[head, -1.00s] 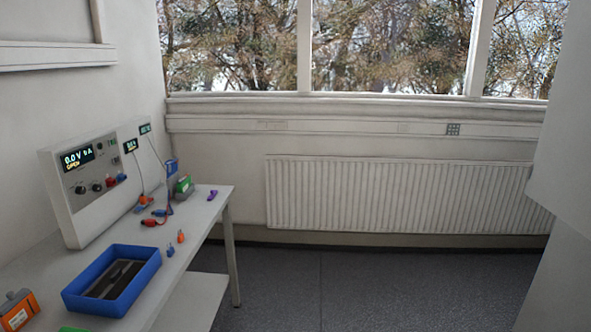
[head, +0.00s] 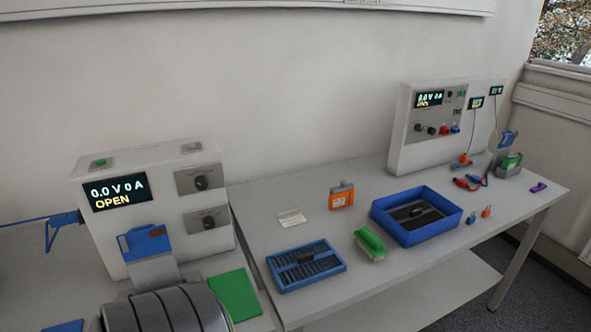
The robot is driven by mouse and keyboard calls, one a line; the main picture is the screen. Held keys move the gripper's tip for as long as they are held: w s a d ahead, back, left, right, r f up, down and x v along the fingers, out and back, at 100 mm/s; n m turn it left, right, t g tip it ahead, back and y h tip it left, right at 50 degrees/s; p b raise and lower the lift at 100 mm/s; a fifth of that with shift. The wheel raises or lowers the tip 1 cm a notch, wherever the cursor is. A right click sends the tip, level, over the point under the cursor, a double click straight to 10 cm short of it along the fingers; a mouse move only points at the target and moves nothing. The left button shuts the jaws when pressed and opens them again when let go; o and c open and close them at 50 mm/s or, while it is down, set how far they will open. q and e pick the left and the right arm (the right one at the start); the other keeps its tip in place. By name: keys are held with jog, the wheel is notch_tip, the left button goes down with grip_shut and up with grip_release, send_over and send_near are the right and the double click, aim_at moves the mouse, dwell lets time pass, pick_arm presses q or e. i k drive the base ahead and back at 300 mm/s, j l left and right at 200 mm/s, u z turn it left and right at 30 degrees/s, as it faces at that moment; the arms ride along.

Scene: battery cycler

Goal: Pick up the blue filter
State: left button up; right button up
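A blue piece on a grey block (head: 146,240) stands in front of the left instrument. A thin blue frame (head: 64,222) shows at the left edge, and a flat blue item (head: 66,326) is cut off at the bottom left. Neither of my grippers is in view.
A deep blue bin (head: 437,238) holds dark items. Near it are an orange battery (head: 341,196), a green-topped block (head: 370,243) and a white card (head: 291,217). Instruments (head: 150,205) line the wall.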

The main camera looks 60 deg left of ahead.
aim_at(293, 268)
jog(key=u, duration=1.75)
jog(key=i+l+u, duration=0.1)
jog(key=u, duration=0.25)
jog(key=l+u, duration=0.25)
jog(key=u, duration=0.15)
jog(key=i+l+u, duration=0.1)
jog(key=l+u, duration=0.25)
jog(key=j, duration=0.1)
